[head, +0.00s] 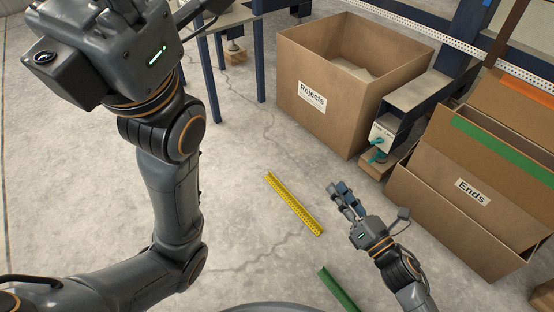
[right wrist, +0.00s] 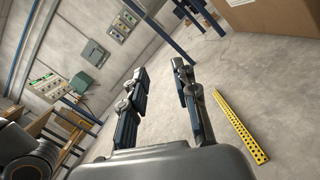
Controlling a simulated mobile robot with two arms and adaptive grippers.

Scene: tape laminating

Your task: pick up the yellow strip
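The yellow strip (head: 293,204) is a long, narrow perforated piece lying on the concrete floor in the middle of the head view. It also shows at the right of the right wrist view (right wrist: 240,126). My right gripper (head: 342,192) is just right of the strip in the head view, apart from it. In the right wrist view its two fingers (right wrist: 160,72) are spread with nothing between them. My left arm fills the left of the head view; its gripper fingers are not clearly visible, being cut off at the top edge.
A green strip (head: 338,289) lies on the floor near the bottom. A Rejects box (head: 312,98) stands at the back and an Ends box (head: 470,195) at the right. A table with dark legs (head: 213,80) is at the upper left. Floor around the yellow strip is clear.

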